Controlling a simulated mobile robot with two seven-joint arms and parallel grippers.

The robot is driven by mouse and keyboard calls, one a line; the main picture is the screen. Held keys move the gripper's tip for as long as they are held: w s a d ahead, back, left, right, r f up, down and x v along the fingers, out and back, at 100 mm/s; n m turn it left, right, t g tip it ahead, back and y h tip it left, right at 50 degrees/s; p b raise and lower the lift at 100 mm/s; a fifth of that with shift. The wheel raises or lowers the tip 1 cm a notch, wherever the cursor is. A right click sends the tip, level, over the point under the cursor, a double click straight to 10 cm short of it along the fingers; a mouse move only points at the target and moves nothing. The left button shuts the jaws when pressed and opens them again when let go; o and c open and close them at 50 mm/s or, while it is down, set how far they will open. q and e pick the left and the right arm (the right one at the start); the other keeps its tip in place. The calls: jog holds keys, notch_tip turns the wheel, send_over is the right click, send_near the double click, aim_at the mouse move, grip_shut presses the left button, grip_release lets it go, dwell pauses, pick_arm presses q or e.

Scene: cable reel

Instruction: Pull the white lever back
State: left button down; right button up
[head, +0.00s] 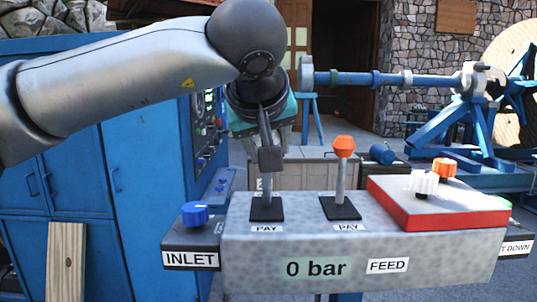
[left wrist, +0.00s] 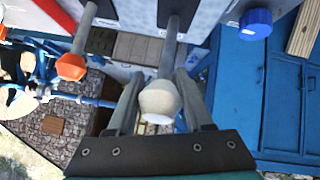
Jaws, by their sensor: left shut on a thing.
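The white lever (left wrist: 160,97) stands between the fingers of my left gripper (left wrist: 162,112) in the left wrist view, its pale knob facing the camera. In the head view my left gripper (head: 270,158) reaches down from above onto this lever, and a finger hides the knob. Only the lever's grey shaft (head: 267,187) shows below, rising from a black base marked PAY. The gripper is shut on the lever. The lever looks about upright in the head view. My right gripper is in neither view.
An orange-topped lever (head: 343,148) stands just right on the same grey control box (head: 290,235). A blue INLET knob (head: 195,213) sits left. A red-edged panel (head: 435,210) with white and orange knobs is at right. Blue cabinets (head: 140,170) stand left; a blue reel frame is behind.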

pick_arm(q)
jog(key=shift+r, duration=0.1)
jog(key=shift+c, duration=1.6)
grip_release()
jog(key=v, duration=1.5)
jog(key=shift+s+p, duration=0.15)
jog(key=shift+p, duration=0.15)
